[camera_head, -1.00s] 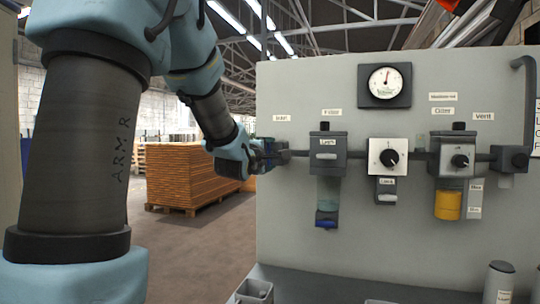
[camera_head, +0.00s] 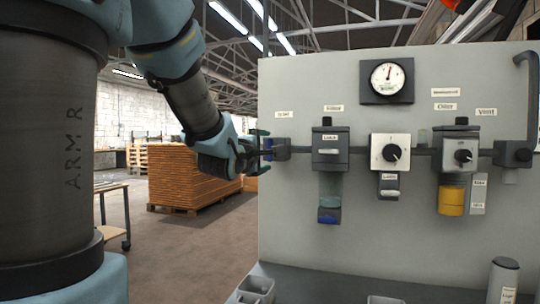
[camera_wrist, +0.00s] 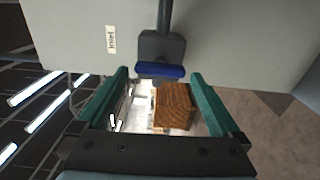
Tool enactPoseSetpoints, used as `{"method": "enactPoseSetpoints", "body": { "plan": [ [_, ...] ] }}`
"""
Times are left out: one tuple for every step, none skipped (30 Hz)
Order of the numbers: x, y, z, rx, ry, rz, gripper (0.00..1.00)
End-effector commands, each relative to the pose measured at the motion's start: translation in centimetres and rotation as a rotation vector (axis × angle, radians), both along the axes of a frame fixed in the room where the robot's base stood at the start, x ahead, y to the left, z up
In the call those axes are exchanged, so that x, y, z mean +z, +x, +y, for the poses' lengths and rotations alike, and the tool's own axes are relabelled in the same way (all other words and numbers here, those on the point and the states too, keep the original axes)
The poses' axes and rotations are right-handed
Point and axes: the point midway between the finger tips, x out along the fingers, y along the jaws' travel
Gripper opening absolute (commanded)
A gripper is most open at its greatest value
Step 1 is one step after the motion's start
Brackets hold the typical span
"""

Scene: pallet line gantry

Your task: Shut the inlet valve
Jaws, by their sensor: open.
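The inlet valve (camera_head: 277,149) is a dark block at the left end of the pipe, under a label reading Inlet. In the wrist view the valve body (camera_wrist: 162,46) carries a blue handle (camera_wrist: 160,71) lying crosswise in the picture. My gripper (camera_head: 264,150) is at the panel's left edge, close to the valve. In the wrist view my gripper (camera_wrist: 158,76) is open, its two green fingers on either side of the blue handle with gaps between. I cannot tell how far the fingertips are from the handle in depth.
The grey panel (camera_head: 310,225) also holds a gauge (camera_head: 387,81), a filter unit (camera_head: 330,150), a regulator with a knob (camera_head: 390,154), an oiler (camera_head: 452,200) and a vent (camera_head: 512,154). A wooden pallet stack (camera_head: 185,180) stands on the floor behind. Open floor lies left of the panel.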

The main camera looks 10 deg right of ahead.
Motion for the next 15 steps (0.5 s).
{"method": "enactPoseSetpoints", "body": {
  "plan": [
    [-0.1, -0.9, 0.5, 0.001, -0.001, -0.003, 1.00],
    [-0.1, -1.3, 0.7, 0.000, -0.001, -0.003, 1.00],
    [-0.1, -1.9, 1.0, 0.000, -0.001, -0.002, 1.00],
    [0.0, -2.2, 1.2, 0.000, -0.001, -0.003, 1.00],
    [0.0, -2.6, 1.4, 0.000, -0.001, -0.002, 1.00],
    [0.0, -3.0, 1.6, 0.000, 0.000, -0.001, 1.00],
    [0.0, -3.2, 1.8, 0.001, 0.000, -0.001, 1.00],
    [0.0, -3.4, 1.9, 0.001, 0.000, -0.001, 1.00],
    [0.0, -3.7, 2.0, 0.001, 0.000, -0.001, 1.00],
    [0.0, -3.8, 2.1, 0.000, 0.000, -0.001, 1.00],
    [0.0, -3.9, 2.2, 0.000, 0.000, 0.000, 1.00],
    [0.0, -4.0, 2.2, 0.000, 0.000, 0.000, 1.00],
    [-0.1, -4.1, 2.3, 0.000, 0.000, 0.001, 1.00],
    [-0.1, -4.1, 2.3, 0.000, 0.000, 0.001, 1.00],
    [0.0, -4.1, 2.3, 0.000, 0.000, 0.001, 1.00]
  ]
}}
